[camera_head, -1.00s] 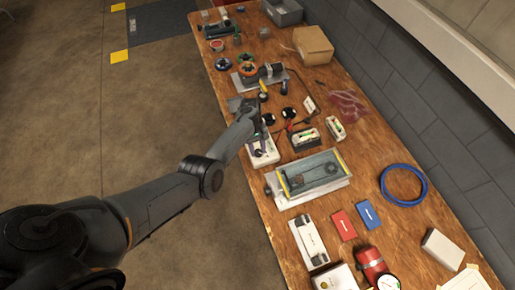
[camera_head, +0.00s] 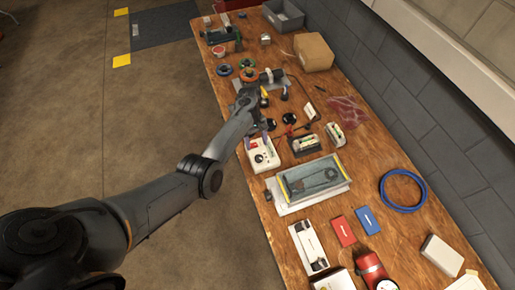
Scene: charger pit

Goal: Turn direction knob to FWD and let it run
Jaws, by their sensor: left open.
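A white control box (camera_head: 262,155) sits near the left edge of the wooden bench. A small dark round knob (camera_head: 259,158) and a red part (camera_head: 253,144) show on its top face. The markings are too small to read, so I cannot tell the knob's setting. My left gripper (camera_head: 258,135) is open, at the far edge of the box, with its purplish fingers apart. It seems clear of the knob. My wrist hides part of the bench beyond the box. My right gripper is not in view.
A grey tray (camera_head: 313,178) with yellow ends lies nearer than the box. Two small meter-like units (camera_head: 305,144) stand to its right, with cables around. A motor-like machine (camera_head: 270,77) lies beyond. A blue hose coil (camera_head: 403,190) lies at right. Bare wood shows around it.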

